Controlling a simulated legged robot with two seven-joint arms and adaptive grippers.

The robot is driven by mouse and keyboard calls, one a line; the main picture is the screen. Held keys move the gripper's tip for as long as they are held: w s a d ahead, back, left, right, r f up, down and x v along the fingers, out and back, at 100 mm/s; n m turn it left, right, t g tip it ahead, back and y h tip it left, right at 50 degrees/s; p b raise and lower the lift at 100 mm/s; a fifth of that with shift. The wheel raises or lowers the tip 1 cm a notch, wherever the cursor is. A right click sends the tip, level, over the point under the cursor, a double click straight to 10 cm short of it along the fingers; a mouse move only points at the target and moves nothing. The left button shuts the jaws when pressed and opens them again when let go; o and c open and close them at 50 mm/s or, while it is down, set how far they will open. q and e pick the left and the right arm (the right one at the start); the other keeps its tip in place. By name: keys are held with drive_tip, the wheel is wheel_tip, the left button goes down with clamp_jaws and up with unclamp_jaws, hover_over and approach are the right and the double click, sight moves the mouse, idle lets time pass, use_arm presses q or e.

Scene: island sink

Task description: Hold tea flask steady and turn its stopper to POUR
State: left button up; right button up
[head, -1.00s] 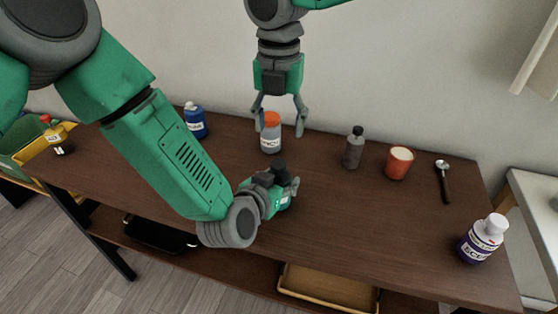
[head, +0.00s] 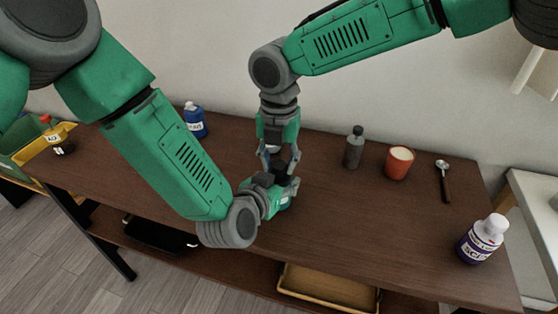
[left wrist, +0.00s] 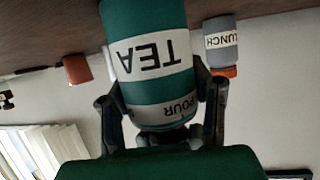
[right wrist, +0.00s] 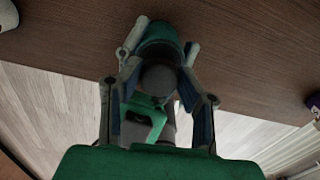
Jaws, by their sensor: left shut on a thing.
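The tea flask (head: 284,203) stands on the table in the head view, mostly covered by my left gripper (head: 272,184). The left wrist view shows its teal body (left wrist: 150,88) with an upside-down TEA label and a grey band reading POUR. My left gripper is shut around the flask's body from the side. The dark stopper (head: 281,168) is on top of the flask. My right gripper (head: 281,162) points down over it. In the right wrist view its open fingers straddle the round grey stopper (right wrist: 158,80), with gaps showing beside it.
A grey LUNCH flask (left wrist: 221,45) with an orange lid stands close behind; my right arm hides most of it in the head view.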

drive_tip(key=c, duration=0.3)
drive_tip(key=shift+c, duration=0.2)
use_arm(q)
drive_tip(key=shift+a, duration=0.1)
use_arm(e)
drive_tip(key=m, duration=0.6)
drive_tip(key=shift+d, duration=0.1)
drive_tip(key=m, duration=0.5)
drive_tip(key=shift+m, duration=0.4)
drive_tip(key=o, duration=1.1)
drive_tip(key=shift+o, duration=0.2)
